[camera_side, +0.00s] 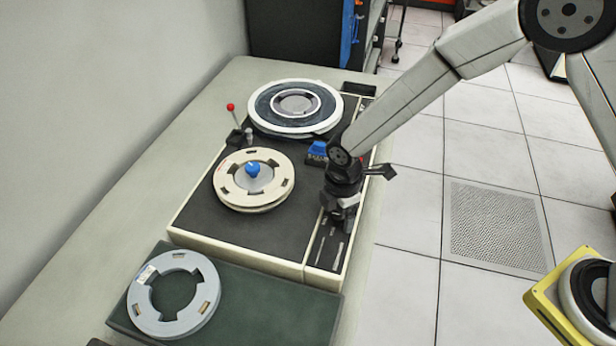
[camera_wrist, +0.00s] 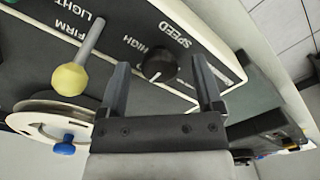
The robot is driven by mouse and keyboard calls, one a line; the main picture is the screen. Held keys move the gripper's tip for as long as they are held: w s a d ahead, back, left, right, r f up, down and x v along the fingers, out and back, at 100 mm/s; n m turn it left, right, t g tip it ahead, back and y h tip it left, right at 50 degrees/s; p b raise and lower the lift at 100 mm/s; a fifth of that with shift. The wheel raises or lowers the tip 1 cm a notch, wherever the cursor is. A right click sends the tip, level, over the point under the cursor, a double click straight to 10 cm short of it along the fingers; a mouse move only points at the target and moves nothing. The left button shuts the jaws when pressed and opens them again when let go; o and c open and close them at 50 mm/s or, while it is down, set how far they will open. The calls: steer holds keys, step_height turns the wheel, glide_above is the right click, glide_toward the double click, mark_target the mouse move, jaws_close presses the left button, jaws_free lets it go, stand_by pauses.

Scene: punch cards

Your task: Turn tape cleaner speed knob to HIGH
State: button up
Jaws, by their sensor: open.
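The tape cleaner (camera_side: 200,225) is a dark-topped machine with cream edges on the bench. In the wrist view, its black speed knob (camera_wrist: 158,65) sits on the dark panel beside the printed words SPEED and HIGH. A small white mark shows on the knob, but its exact setting is hard to read. My gripper (camera_wrist: 160,62) is open, its two dark fingers on either side of the knob in the picture. I cannot tell whether they touch it. In the side view, my gripper (camera_side: 343,222) is low over the right-hand panel strip, and the knob is hidden.
A yellow-ball lever (camera_wrist: 69,79) stands left of the fingers, near the words LIGHT and FIRM. A cream reel (camera_side: 228,190) and a larger reel (camera_side: 265,122) sit on the machine. A grey reel (camera_side: 140,310) lies on a green surface in front. Open floor lies to the right.

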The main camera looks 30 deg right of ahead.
jaws_close()
steer(key=shift+m, duration=0.4)
steer(key=m, duration=0.4)
steer(key=shift+m, duration=2.1)
jaws_free()
